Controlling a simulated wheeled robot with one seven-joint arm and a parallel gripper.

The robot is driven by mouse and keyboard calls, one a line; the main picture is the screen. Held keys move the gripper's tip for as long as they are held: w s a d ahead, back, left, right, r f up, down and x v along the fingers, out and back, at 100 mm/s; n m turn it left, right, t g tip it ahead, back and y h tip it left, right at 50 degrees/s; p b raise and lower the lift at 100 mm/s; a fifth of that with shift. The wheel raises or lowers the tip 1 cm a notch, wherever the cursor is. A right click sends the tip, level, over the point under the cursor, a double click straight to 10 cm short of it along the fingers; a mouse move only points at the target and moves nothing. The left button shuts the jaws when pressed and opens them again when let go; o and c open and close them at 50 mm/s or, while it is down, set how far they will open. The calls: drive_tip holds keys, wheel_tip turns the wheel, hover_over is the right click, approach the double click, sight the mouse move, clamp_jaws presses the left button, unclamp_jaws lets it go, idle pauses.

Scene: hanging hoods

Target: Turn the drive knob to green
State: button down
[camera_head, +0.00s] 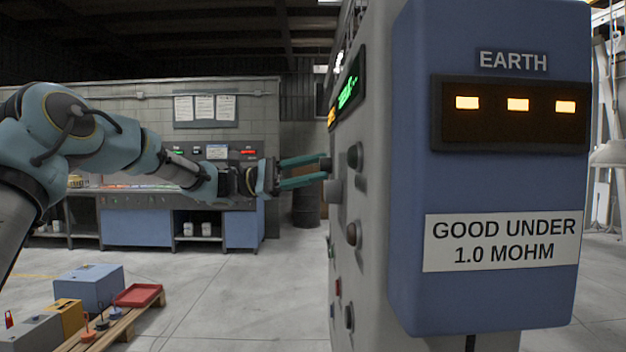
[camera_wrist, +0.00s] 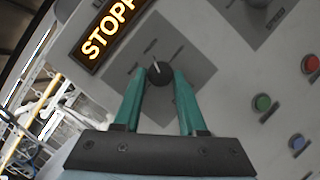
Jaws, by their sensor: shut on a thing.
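A black knob (camera_wrist: 158,70) with a white pointer line sits on a darker grey square plate (camera_wrist: 195,72) in the wrist view. Marks surround it on the plate, too small to read. My gripper (camera_wrist: 159,80) has its two teal fingers on either side of the knob, shut on it. The pointer aims roughly up in the picture. In the head view my gripper (camera_head: 324,170) reaches the panel side of the grey cabinet (camera_head: 372,200). The held knob is hard to make out there, and no green mark beside it can be told.
An orange-lit display (camera_wrist: 106,32) reading "STOPP" is beside the plate. Another knob (camera_wrist: 258,3), a red button (camera_wrist: 310,64), a green button (camera_wrist: 262,103) and a blue button (camera_wrist: 297,142) are on the right. A blue EARTH box (camera_head: 490,300) stands right. A pallet (camera_head: 110,334) lies lower left.

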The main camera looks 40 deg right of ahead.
drive_tip(key=shift+m+y+b, duration=0.3)
drive_tip(key=shift+m, duration=0.4)
drive_tip(key=shift+c, duration=2.3)
unclamp_jaws()
drive_tip(key=shift+w, duration=0.1)
drive_tip(key=b+v, duration=0.2)
drive_tip(key=v, duration=0.8)
drive_tip(key=shift+w+a, duration=0.25)
drive_tip(key=shift+w, duration=0.05)
